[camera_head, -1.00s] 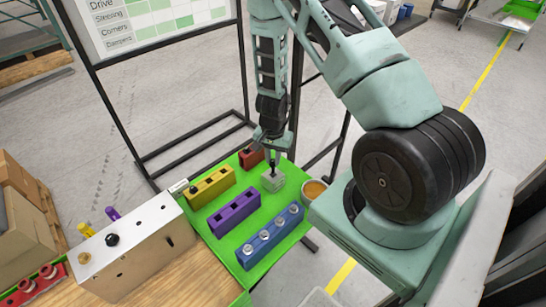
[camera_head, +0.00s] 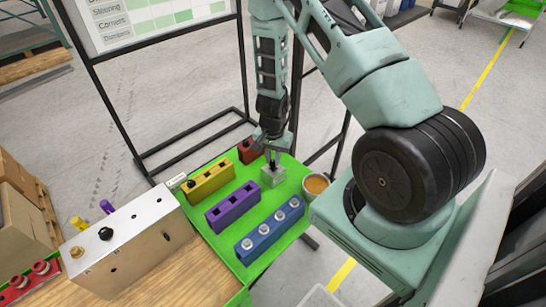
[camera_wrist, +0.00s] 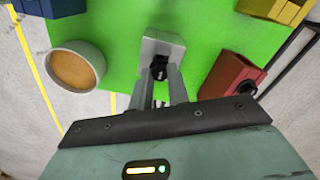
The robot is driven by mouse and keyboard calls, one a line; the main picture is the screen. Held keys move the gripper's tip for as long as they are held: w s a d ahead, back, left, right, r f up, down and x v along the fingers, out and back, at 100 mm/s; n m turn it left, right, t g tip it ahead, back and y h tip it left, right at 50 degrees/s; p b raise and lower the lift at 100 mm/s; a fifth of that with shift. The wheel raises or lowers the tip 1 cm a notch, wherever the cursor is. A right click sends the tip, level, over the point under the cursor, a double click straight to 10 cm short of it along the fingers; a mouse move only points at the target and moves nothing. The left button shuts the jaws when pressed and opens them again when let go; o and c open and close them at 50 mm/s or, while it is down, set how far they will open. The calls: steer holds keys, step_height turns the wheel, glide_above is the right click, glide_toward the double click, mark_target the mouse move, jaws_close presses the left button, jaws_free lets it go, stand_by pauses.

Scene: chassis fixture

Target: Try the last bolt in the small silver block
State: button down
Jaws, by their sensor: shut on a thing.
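The small silver block (camera_head: 272,177) stands on the green mat (camera_head: 222,241) near its far right corner. My gripper (camera_head: 272,160) points down right over the block. In the wrist view my gripper (camera_wrist: 161,88) is shut on a black bolt (camera_wrist: 159,69), which sits at the block's top opening. The silver block (camera_wrist: 162,47) shows around and beyond the bolt. I cannot tell how deep the bolt is in the hole, as the fingers hide its lower part.
A red block (camera_head: 246,152), a yellow block (camera_head: 211,181) with a black bolt, a purple block (camera_head: 233,207) and a blue block (camera_head: 269,233) with several silver bolts share the mat. An orange-filled cup (camera_head: 316,185) stands close right of the silver block. A large metal box (camera_head: 135,250) is at left.

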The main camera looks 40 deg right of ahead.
steer(key=shift+f+b, duration=0.7)
steer(key=shift+f, duration=0.3)
steer(key=c, duration=1.3)
jaws_free()
steer(key=shift+o, duration=0.2)
steer(key=shift+r, duration=0.15)
steer(key=shift+r+p, duration=2.45)
steer(key=shift+r, duration=0.45)
